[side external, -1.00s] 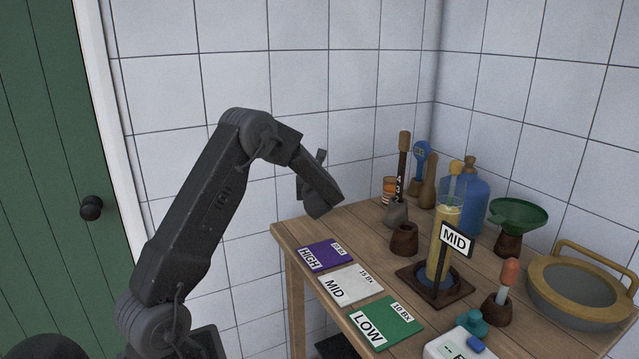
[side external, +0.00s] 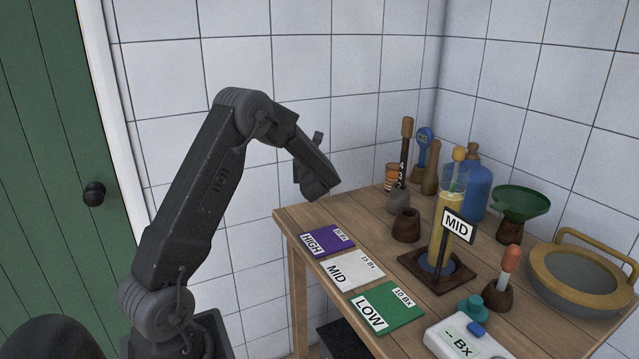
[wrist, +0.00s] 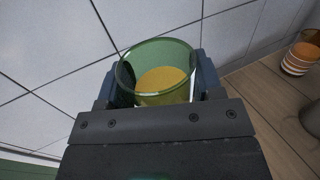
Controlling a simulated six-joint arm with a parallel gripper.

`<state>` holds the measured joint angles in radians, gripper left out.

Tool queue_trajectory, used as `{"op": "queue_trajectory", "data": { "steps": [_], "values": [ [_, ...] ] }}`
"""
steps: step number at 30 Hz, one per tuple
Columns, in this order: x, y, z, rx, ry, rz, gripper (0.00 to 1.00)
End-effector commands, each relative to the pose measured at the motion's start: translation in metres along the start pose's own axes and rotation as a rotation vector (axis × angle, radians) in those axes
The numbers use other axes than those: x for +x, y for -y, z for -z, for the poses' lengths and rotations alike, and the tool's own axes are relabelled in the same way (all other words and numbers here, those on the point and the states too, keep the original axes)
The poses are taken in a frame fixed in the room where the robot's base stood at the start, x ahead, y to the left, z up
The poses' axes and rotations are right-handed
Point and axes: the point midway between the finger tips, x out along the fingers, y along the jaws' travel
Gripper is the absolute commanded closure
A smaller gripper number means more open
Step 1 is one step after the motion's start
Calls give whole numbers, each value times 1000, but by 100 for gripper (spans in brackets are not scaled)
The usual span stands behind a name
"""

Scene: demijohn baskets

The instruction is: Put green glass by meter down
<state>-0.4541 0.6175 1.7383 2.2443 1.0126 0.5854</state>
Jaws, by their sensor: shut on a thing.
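My gripper (side external: 316,184) hangs above and left of the table's back left corner in the side view. In the wrist view it is shut on the green glass (wrist: 157,50), with a jaw on each side. The glass is clear green with an open rim, and yellow liquid shows inside. In the side view my gripper hides the glass. The meter (side external: 466,341) is a white box marked "-- Bx" with a blue part on it. It sits at the front edge of the side view, partly cut off, well away from my gripper.
HIGH (side external: 326,241), MID (side external: 352,271) and LOW (side external: 386,308) cards line the table's left side. A teal-capped item (side external: 471,307) stands beside the meter. A striped cup (wrist: 300,60) is right in the wrist view.

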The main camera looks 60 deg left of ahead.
Motion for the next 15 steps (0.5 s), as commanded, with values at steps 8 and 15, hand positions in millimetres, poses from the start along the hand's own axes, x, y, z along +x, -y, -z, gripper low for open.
{"op": "queue_trajectory", "data": {
  "steps": [8,15],
  "values": [
    [-50,13,-4,-13,-3,10,72],
    [-136,12,-7,-18,-8,12,72]
  ]
}}
